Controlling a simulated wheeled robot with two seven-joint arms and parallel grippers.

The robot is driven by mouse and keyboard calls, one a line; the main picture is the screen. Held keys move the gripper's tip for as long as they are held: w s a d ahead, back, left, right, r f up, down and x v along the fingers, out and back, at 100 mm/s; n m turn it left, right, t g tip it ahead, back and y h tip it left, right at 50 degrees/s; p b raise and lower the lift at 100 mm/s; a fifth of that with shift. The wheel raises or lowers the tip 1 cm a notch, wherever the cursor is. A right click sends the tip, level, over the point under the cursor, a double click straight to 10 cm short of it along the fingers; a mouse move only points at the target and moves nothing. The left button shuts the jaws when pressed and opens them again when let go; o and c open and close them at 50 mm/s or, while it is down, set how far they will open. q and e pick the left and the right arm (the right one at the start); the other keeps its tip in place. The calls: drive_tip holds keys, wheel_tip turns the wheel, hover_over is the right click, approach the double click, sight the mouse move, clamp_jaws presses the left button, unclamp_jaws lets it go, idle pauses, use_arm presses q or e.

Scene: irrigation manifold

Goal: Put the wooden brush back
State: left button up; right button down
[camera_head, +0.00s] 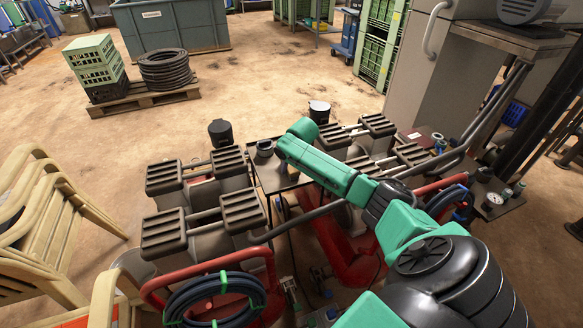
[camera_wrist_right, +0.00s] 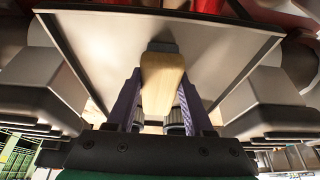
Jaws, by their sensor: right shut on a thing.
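The wooden brush shows in the right wrist view as a pale wooden block (camera_wrist_right: 163,80) with a dark part at its far end. My right gripper (camera_wrist_right: 161,108) is shut on it, with one finger on each side. The brush is in front of a light grey panel with dark edges (camera_wrist_right: 100,42); I cannot tell whether it touches the panel. In the head view my green right forearm reaches over the middle of the manifold, and its hand and the brush are mostly hidden there. My left gripper is not in view.
Grey tanks with ribbed black lids (camera_head: 242,211) stand on both sides of my right arm. Red tubing (camera_head: 215,256) and a coiled blue hose (camera_head: 212,300) are in front. Beige chairs (camera_head: 50,225) stand at the left. The floor behind is open, before a pallet (camera_head: 145,98) with crates.

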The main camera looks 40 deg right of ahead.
drive_tip(key=shift+f, duration=0.1)
drive_tip(key=shift+c, duration=1.4)
unclamp_jaws()
drive_tip(key=p+v, duration=0.1)
drive_tip(key=v, duration=1.1)
